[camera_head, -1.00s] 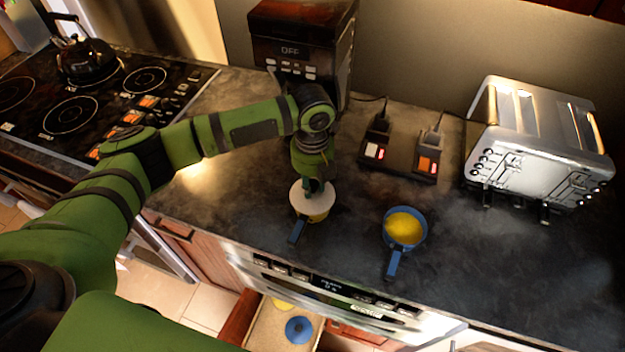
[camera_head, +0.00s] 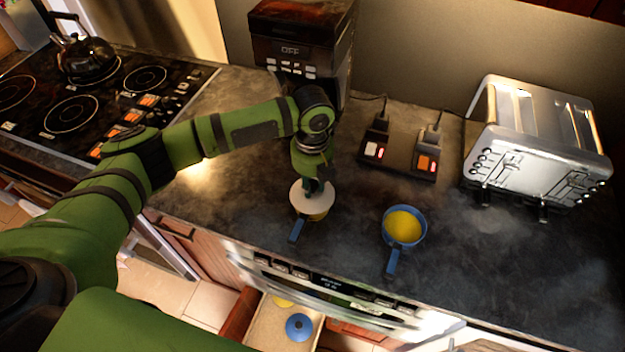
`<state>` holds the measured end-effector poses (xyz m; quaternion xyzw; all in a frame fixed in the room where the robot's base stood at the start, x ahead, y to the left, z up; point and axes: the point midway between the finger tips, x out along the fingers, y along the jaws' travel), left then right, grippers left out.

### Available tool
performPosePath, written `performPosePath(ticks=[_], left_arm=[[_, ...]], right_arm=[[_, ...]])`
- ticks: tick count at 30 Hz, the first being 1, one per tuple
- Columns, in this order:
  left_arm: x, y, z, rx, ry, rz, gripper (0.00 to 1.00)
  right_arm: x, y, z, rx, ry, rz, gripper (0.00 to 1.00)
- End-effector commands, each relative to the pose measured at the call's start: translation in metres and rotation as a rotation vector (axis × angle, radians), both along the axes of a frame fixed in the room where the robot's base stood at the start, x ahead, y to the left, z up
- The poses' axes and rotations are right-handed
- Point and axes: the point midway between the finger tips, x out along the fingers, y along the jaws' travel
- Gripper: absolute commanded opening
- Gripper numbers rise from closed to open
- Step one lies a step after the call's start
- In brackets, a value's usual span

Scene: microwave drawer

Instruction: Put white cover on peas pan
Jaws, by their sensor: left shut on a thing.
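A round white cover (camera_head: 303,198) lies over the left small pan, whose blue handle (camera_head: 296,230) points toward the counter's front edge. A yellow part shows under the cover's lower right edge; the rest of that pan is hidden, and I cannot tell its contents or whether the cover is fully seated. My left gripper (camera_head: 314,188) points down from above and is shut on the white cover. A second blue pan (camera_head: 389,222) with yellow contents stands uncovered to the right. My right gripper is not in view.
A coffee machine (camera_head: 300,40) stands behind my left arm, with a two-switch box (camera_head: 398,150) to its right. A silver toaster (camera_head: 540,140) stands at the right. Below, an open drawer (camera_head: 268,335) holds a blue lid (camera_head: 298,327) and a yellow thing. The front right counter is clear.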

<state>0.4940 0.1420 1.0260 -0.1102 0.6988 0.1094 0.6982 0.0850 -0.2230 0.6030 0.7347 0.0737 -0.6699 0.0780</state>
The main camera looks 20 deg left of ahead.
Motion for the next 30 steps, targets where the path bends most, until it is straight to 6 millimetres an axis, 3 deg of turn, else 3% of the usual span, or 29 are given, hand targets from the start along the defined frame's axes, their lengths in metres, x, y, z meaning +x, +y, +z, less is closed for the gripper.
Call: performPosePath(ticks=[6,7,8,9,16,18,19,30], left_arm=[[0.0001,-0.0002,-0.0001,0.000,0.000,0.000,0.04],[0.0001,-0.0002,-0.0001,0.000,0.000,0.000,0.39],[0.0001,-0.0002,-0.0001,0.000,0.000,0.000,0.51],[0.0001,-0.0002,0.0000,0.000,0.000,0.000,0.54],[0.0002,-0.0002,0.0001,0.000,-0.001,0.000,0.54],[0.0000,-0.0001,0.0000,0.000,0.000,0.000,0.75],[0.0001,-0.0001,0.0000,0.000,-0.001,0.000,0.78],[0.0002,0.0000,0.0025,0.000,-0.001,0.000,0.78]], right_arm=[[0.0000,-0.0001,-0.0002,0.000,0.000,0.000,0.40],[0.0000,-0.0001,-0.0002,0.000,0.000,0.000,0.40],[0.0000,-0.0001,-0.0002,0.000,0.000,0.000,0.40],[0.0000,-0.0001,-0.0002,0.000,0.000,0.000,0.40],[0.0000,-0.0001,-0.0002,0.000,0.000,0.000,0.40],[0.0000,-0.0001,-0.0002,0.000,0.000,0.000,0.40],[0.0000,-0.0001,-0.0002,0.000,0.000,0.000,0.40],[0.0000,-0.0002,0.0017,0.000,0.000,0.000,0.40]])
